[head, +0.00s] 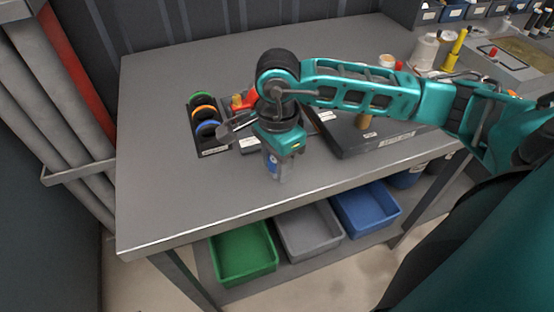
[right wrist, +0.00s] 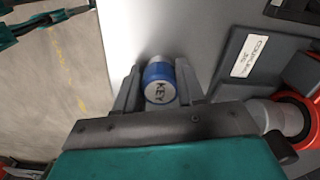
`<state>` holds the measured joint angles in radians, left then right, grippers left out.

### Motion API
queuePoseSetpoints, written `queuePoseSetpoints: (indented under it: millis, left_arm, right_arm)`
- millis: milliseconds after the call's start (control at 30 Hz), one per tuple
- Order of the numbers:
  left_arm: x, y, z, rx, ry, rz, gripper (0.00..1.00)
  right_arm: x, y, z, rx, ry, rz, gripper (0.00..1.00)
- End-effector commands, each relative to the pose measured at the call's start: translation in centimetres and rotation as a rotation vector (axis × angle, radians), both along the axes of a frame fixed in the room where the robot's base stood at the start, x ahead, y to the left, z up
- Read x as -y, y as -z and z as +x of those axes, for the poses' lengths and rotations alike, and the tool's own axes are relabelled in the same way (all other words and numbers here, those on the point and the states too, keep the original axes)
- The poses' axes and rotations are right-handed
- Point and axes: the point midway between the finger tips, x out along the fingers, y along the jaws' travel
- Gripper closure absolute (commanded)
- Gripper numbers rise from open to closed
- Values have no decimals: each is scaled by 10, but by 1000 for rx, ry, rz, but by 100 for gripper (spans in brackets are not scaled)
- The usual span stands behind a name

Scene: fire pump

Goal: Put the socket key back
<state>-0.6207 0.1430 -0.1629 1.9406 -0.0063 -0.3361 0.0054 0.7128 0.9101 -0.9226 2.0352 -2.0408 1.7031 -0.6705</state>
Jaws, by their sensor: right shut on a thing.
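The socket key (right wrist: 160,88) has a round pale end cap marked KEY and a blue band, and sits between both fingers in the right wrist view. My right gripper (right wrist: 158,90) is shut on it. In the head view the right gripper (head: 279,172) points down over the front part of the workbench, and a bit of the key's blue (head: 272,162) shows between the fingers. I cannot tell whether the key's lower end touches the bench. My left gripper is not in the head view.
A black rack with green, orange and blue rings (head: 207,150) stands left of the gripper. A grey labelled block (right wrist: 250,57) is close beside it. A dark flat panel (head: 365,142) lies to the right. The bench's left part (head: 150,160) is clear. Bins (head: 243,255) stand below.

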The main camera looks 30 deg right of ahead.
Motion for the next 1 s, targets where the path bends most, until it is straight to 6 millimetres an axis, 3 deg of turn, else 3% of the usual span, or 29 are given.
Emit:
queuePoseSetpoints:
  millis: [267, 300, 533, 833, 1000]
  left_arm:
    - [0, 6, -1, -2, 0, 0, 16]
    - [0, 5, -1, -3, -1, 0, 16]
    - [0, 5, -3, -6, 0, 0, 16]
    - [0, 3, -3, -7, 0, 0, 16]
    - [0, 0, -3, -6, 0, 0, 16]
  right_arm:
    - [0, 4, 0, 1, 0, 1, 92]
    - [0, 3, 0, 1, 0, 1, 60]
    - [0, 2, 0, 0, 1, 1, 38]
    - [0, 0, 0, 0, 1, 1, 36]
    - [0, -18, 2, 6, 2, 2, 36]
